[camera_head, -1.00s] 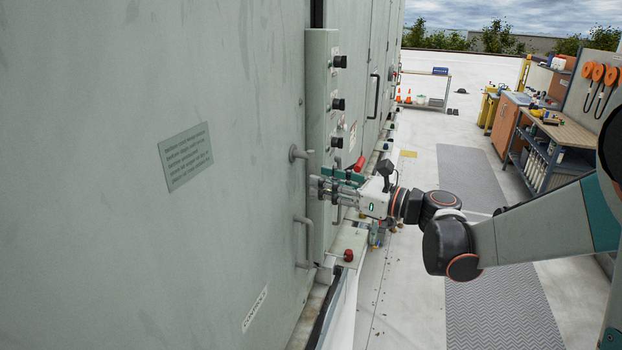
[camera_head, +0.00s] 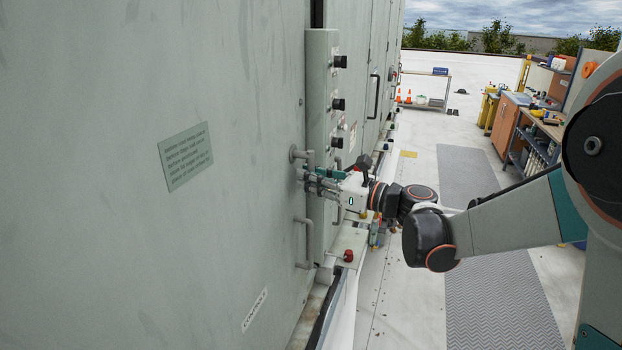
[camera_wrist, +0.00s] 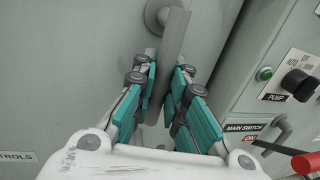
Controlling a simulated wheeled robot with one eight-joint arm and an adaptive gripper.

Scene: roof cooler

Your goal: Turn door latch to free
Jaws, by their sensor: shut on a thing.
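The door latch (camera_head: 295,154) is a grey lever on a round boss, fixed to the pale green door (camera_head: 190,240). In the wrist view the boss shows at the top (camera_wrist: 157,12), and the lever (camera_wrist: 175,45) runs down, slightly tilted, between the fingers. My gripper (camera_head: 309,181), with teal and grey fingers, is shut on the lever. It also shows in the wrist view (camera_wrist: 163,92), with a finger on each side of the lever. The lever's lower end is partly hidden by the fingers and the white gripper body.
A fixed grey pull handle (camera_head: 307,243) sits below the latch. A control box (camera_head: 319,120) with black knobs stands just right of it. The wrist view shows the pump knob (camera_wrist: 299,85) and a red grip (camera_wrist: 306,163) nearby. The walkway mat (camera_head: 500,300) is clear.

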